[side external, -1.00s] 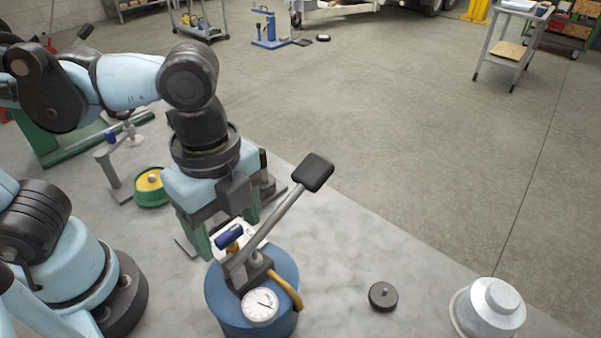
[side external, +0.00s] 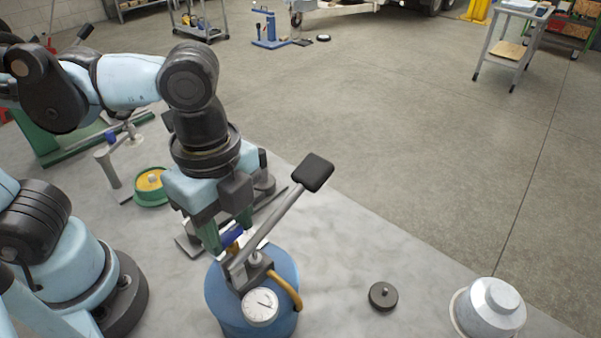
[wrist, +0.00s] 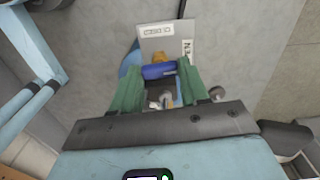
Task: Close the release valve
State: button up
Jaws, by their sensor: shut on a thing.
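The release valve has a blue handle (side external: 233,235) on a brass stem, on top of a blue round pump (side external: 222,306). The handle also shows in the wrist view (wrist: 158,71), lying crosswise between my green fingers. My gripper (side external: 222,232) points down and is shut on the blue handle; its fingertips show at either end of it in the wrist view (wrist: 160,68). The far finger is partly hidden by the pump lever in the side view.
The pump's lever (side external: 278,222) with a black grip slants up right, close beside my gripper. A white gauge (side external: 260,306) and yellow hose (side external: 285,288) are on the pump's front. A black disc (side external: 383,296) and a metal part (side external: 490,308) lie to the right. A green ring-shaped part (side external: 150,187) stands behind left.

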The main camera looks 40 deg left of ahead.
aim_at(228, 232)
jog(key=n, duration=0.8)
jog(key=shift+n, duration=0.3)
jog(key=n, duration=0.4)
jog(key=shift+n, duration=2.1)
jog(key=o, duration=1.1)
jog(key=shift+c, duration=0.2)
jog(key=shift+r, duration=0.1)
jog(key=shift+r, duration=3.95)
